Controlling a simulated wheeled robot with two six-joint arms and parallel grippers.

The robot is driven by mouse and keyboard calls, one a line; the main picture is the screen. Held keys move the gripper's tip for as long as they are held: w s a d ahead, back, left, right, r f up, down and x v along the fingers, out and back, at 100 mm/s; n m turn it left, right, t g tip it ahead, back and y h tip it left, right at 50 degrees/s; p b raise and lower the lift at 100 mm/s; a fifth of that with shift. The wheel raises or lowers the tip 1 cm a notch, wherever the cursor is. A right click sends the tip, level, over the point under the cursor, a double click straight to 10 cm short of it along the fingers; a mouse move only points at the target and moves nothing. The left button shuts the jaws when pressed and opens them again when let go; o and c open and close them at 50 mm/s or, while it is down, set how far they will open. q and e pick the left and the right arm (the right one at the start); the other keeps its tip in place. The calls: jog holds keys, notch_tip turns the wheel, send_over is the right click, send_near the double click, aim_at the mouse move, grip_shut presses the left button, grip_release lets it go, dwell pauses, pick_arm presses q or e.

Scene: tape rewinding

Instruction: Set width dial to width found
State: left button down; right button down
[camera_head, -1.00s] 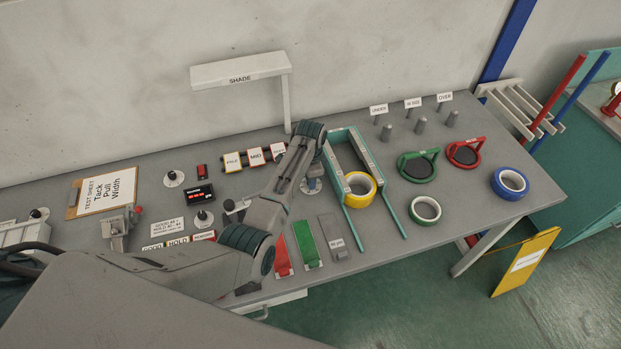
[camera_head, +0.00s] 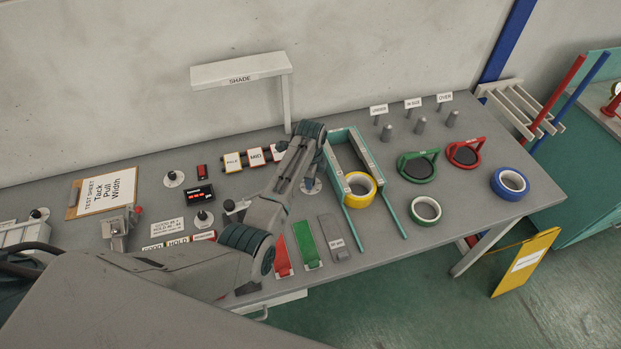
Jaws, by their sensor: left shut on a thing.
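My left arm comes in from the left and rises over the bench, its bent joint between the shade post and the teal fork. My left gripper (camera_head: 312,181) is mostly hidden behind the arm, low at a round dial with a pale base (camera_head: 309,188), and is shut on its knob. The dial's mark and setting cannot be read. The teal fork (camera_head: 386,214) stands right of it, with a yellow tape roll (camera_head: 359,202) between its rails. The test sheet (camera_head: 108,190) reads Tack, Pull, Width. My right gripper is not in view.
Other dials (camera_head: 173,179) and a small display with red marks (camera_head: 199,195) are on the left. Green (camera_head: 425,209) and blue (camera_head: 510,184) tape rolls lie right, near round green and red stands. Red and green strips (camera_head: 307,244) lie at the front edge. A shade (camera_head: 239,72) overhangs the back.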

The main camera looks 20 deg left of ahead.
pick_arm(q)
jog(key=shift+r, duration=0.1)
jog(key=c, duration=1.2)
grip_release()
jog(key=shift+c, duration=0.2)
notch_tip(320, 180, up, 11)
jog(key=b, duration=0.3)
jog(key=shift+f, duration=0.2)
